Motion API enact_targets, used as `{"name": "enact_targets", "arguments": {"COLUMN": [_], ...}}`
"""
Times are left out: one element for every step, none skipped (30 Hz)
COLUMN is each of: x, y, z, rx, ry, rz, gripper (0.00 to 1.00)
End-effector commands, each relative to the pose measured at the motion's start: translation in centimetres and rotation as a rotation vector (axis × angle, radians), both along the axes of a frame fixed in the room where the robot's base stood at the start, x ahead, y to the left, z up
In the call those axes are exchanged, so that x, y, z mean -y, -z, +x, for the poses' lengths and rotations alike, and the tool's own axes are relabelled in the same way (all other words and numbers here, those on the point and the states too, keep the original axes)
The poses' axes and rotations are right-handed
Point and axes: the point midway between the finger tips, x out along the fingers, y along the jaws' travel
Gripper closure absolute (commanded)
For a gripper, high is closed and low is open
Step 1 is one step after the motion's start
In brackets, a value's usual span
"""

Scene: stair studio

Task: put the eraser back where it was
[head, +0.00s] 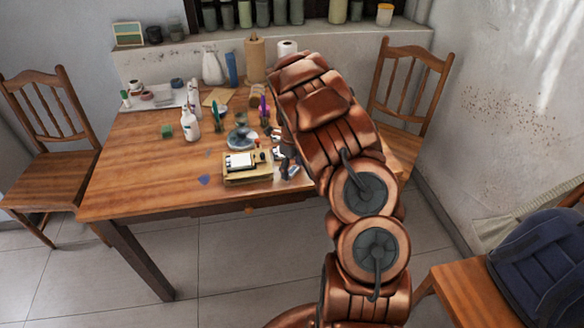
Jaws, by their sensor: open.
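My gripper (282,153) is at the right end of the wooden table (120,180), partly hidden by my arm. It is open, low over the tabletop, just right of a shallow wooden box (247,177). A white block (240,161) with dark marks lies on the box. I cannot tell at this size whether it is the eraser. No object is clearly recognisable as the eraser, and nothing shows held between the fingers.
A paper roll (255,60) and more bottles crowd the back. Chairs flank the table. The front left tabletop is mostly clear.

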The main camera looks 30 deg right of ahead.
Motion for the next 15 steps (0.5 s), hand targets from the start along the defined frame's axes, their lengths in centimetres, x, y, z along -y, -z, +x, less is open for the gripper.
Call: {"name": "enact_targets", "arguments": {"x": [0.0, 0.0, 0.0, 0.0, 0.0, 0.0, 0.0, 0.0, 0.0, 0.0, 0.0, 0.1, 0.1, 0.1, 0.0], "y": [0.0, 0.0, 0.0, 0.0, -0.1, -0.2, -0.4, -0.5, -0.8, -1.1, -1.4, -1.9, -2.4, -2.9, -3.6], "z": [0.0, 0.0, 0.0, 0.0, 0.0, 0.0, 0.0, 0.0, 0.0, 0.1, 0.1, 0.1, 0.2, 0.2, 0.1], "rx": [0.0, 0.0, 0.0, 0.0, 0.0, 0.0, 0.0, 0.0, 0.001, 0.002, 0.003, 0.004, 0.005, 0.005, 0.005], "ry": [0.0, 0.0, 0.0, 0.0, 0.0, 0.0, 0.0, 0.0, 0.0, 0.0, 0.0, 0.0, 0.0, 0.0, 0.0], "rz": [0.0, 0.0, 0.0, 0.0, 0.0, 0.0, 0.0, -0.001, -0.001, -0.001, -0.001, -0.002, -0.002, -0.002, -0.001], "gripper": [0.24, 0.24, 0.24, 0.24, 0.24, 0.24, 0.24, 0.24, 0.24, 0.24, 0.24, 0.24, 0.24, 0.24, 0.24]}}
